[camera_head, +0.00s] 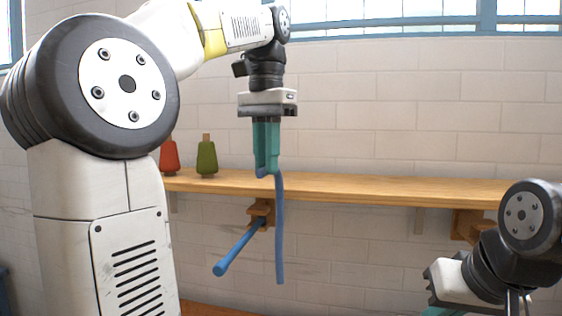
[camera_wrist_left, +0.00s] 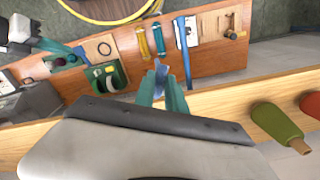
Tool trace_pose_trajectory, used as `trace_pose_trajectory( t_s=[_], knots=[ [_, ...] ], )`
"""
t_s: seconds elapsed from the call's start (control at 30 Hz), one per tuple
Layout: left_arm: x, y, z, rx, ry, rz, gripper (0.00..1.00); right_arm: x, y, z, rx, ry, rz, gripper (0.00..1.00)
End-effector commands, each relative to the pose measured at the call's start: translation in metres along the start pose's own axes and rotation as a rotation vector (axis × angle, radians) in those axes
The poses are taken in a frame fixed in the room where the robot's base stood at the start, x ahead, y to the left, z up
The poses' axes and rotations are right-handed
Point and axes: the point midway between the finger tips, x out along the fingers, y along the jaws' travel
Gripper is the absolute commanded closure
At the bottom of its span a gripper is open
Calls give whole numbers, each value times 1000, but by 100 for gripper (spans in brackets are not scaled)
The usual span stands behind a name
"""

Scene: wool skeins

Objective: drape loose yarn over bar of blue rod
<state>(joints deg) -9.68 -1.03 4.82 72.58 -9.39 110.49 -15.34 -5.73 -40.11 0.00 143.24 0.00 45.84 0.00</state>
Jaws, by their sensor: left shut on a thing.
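My left gripper (camera_head: 267,170) points straight down above the shelf's front edge in the head view. Its teal fingers are shut on the loose blue yarn (camera_head: 280,235). A long end hangs well below the fingers, and a short bit shows at the left fingertip. The blue rod (camera_head: 238,249) juts out from a wooden bracket under the shelf. The yarn hangs right of the rod in the picture and looks apart from it. In the left wrist view the fingers (camera_wrist_left: 165,85) hold blue yarn. My right gripper (camera_head: 440,312) is mostly cut off at the bottom right.
A wooden shelf (camera_head: 380,189) runs along the brick wall. Another bracket (camera_head: 468,225) is at right. The left wrist view shows a lower wooden table (camera_wrist_left: 215,55) with several small items.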

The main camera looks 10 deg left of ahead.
Motion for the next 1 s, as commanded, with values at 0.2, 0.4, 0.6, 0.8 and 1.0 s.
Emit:
trace_pose_trajectory(
  t_s=[0.2, 0.4, 0.6, 0.8, 1.0],
  knots=[
    [1, -4, 2, -2, 0, 0, 100, 0, 0, 0, 0, 0, 0, 100],
    [3, -22, 10, -4, 0, 0, 100, 0, 0, 0, 0, 0, 0, 100],
    [6, -47, 23, -4, 0, 0, 100, 0, 0, 0, 0, 0, 0, 100],
    [9, -72, 36, -5, -1, 0, 100, 0, 0, 0, 0, 0, 0, 100],
    [12, -96, 47, -4, 0, 0, 100, 0, 0, 0, 0, 0, 0, 100]
  ],
)
